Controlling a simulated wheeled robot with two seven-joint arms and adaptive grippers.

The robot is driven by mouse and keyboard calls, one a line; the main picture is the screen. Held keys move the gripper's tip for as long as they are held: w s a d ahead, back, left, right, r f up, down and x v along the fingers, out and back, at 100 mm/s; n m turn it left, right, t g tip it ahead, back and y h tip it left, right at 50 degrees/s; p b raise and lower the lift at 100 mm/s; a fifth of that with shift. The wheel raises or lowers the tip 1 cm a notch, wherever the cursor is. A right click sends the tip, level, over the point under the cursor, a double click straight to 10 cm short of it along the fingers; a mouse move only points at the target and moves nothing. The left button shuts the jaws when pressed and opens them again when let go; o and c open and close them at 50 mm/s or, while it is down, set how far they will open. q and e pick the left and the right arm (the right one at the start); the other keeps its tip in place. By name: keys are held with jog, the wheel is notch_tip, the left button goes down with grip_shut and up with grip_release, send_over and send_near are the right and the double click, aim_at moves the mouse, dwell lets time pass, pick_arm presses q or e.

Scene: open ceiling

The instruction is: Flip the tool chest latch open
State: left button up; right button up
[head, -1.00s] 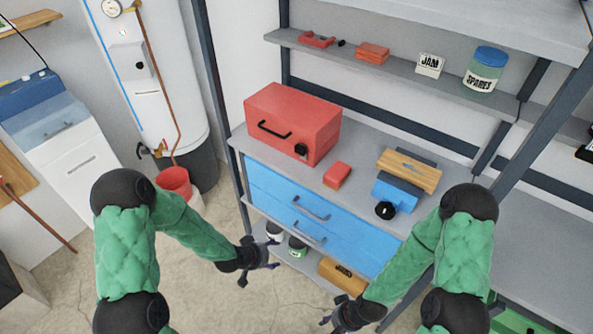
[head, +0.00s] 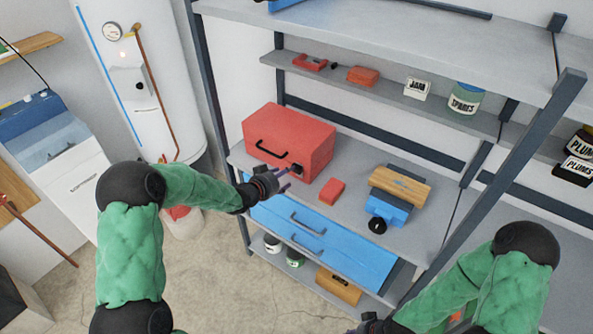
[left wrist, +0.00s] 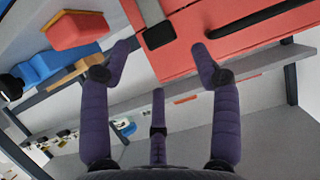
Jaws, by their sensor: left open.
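The red tool chest (head: 288,140) stands on the grey shelf top above the blue drawers. Its dark handle (head: 272,148) and dark latch (head: 298,169) are on the front face. My left gripper (head: 283,180) is open, just in front of the chest's lower front, close to the latch. In the left wrist view the latch (left wrist: 157,31) lies ahead between the open fingers, with the handle (left wrist: 262,40) to the right. I see nothing between the fingers, and they appear apart from the latch. My right gripper (head: 374,325) is partly cut off at the bottom edge; its jaws are unclear.
A small red box (head: 331,191) lies right of the chest, then a blue vise-like tool (head: 388,209) with a wooden top. Blue drawers (head: 325,240) sit below the shelf top. A dark post (head: 480,200) rises on the right. An upper shelf holds jars and small boxes.

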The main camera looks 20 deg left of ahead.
aim_at(298, 172)
pick_arm(q)
jog(key=x, duration=0.7)
jog(key=shift+b, duration=0.4)
